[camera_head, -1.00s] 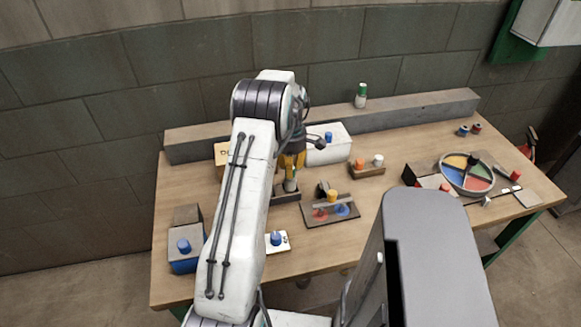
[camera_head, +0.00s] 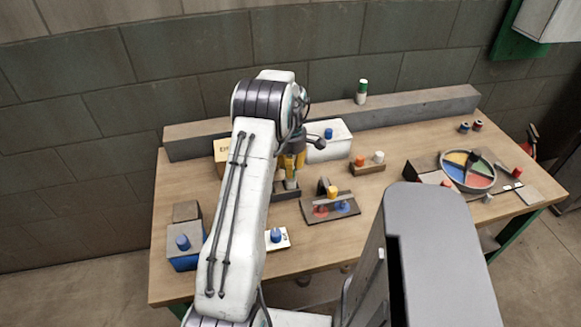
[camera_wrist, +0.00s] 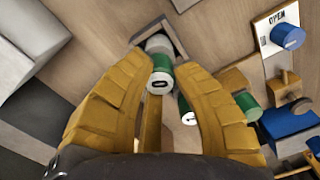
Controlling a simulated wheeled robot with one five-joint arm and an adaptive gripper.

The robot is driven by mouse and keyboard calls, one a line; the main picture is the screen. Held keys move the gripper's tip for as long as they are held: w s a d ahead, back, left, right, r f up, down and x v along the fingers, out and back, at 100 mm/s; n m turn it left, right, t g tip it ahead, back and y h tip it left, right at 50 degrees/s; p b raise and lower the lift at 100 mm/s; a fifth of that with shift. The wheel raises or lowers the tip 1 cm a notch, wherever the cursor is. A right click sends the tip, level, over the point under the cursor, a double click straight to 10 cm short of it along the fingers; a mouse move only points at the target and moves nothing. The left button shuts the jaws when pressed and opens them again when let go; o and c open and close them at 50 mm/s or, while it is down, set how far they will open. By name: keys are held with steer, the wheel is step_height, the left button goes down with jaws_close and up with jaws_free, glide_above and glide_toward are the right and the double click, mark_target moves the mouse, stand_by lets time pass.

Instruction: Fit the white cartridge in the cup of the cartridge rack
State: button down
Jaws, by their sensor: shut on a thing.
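The cartridge (camera_wrist: 160,76), white with a green band and a dark mark on its near end, is between the yellow fingertips of my gripper (camera_wrist: 163,78) in the wrist view. The fingers are shut on it. In the head view my gripper (camera_head: 292,165) points down over the dark cartridge rack (camera_head: 287,196), with the pale cartridge (camera_head: 291,183) below its fingers. The wrist view shows the rack's dark edge (camera_wrist: 177,38) around the cartridge's far white end. I cannot tell how deep that end sits, and the cup itself is mostly hidden.
A white box (camera_head: 333,143) stands behind my gripper. A board with a yellow knob (camera_head: 333,192) is at the right, a blue-knobbed plate (camera_head: 277,238) in front. Other green-and-white cylinders (camera_wrist: 247,106) lie near the fingers in the wrist view. A grey ledge (camera_head: 420,108) borders the back.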

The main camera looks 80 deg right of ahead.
steer(key=shift+f+b, duration=0.4)
steer(key=shift+f, duration=0.15)
steer(key=c, duration=1)
jaws_free()
steer(key=shift+c, duration=0.2)
step_height(320, 180, up, 12)
steer(key=shift+d, duration=0.1)
stand_by(0.3)
